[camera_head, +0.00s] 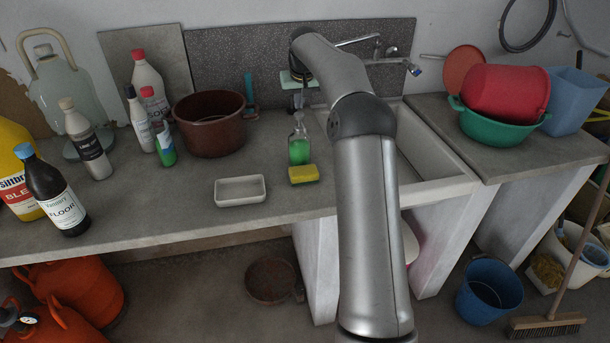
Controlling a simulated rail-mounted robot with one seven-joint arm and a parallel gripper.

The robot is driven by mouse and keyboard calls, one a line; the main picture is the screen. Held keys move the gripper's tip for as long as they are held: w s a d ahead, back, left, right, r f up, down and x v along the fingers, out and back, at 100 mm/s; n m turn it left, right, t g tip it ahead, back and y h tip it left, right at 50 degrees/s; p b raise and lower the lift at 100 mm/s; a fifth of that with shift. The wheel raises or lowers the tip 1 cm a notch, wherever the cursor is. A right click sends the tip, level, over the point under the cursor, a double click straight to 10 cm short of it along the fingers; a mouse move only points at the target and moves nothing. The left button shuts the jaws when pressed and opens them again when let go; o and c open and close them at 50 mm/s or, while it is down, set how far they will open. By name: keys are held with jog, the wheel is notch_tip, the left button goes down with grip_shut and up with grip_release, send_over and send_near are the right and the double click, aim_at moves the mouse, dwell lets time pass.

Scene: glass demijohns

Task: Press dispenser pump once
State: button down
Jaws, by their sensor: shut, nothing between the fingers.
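The dispenser (299,150) is a clear bottle with green liquid in its lower part. It stands upright on the grey counter, just left of the sink. My gripper (299,101) is small in the view, pointing down directly above the dispenser. It is shut with nothing held. The pump head is hard to make out against the fingertips, so I cannot tell whether they touch it.
A yellow sponge (303,174) lies in front of the dispenser, and a white dish (240,190) sits to its left. A brown basin (209,123) and several bottles stand further left. The sink (437,170) and tap (392,57) are right, partly behind my arm.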

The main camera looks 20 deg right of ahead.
aim_at(299, 113)
jog(key=shift+f, duration=0.1)
dwell(0.6)
jog(key=shift+f+b, duration=0.95)
jog(key=shift+f, duration=0.5)
jog(key=shift+r+p, duration=1.4)
jog(key=shift+r, duration=0.1)
notch_tip(299, 113, up, 5)
jog(key=p, duration=0.4)
jog(key=shift+f, duration=0.2)
jog(key=shift+r+b, duration=0.3)
jog(key=shift+r, duration=0.4)
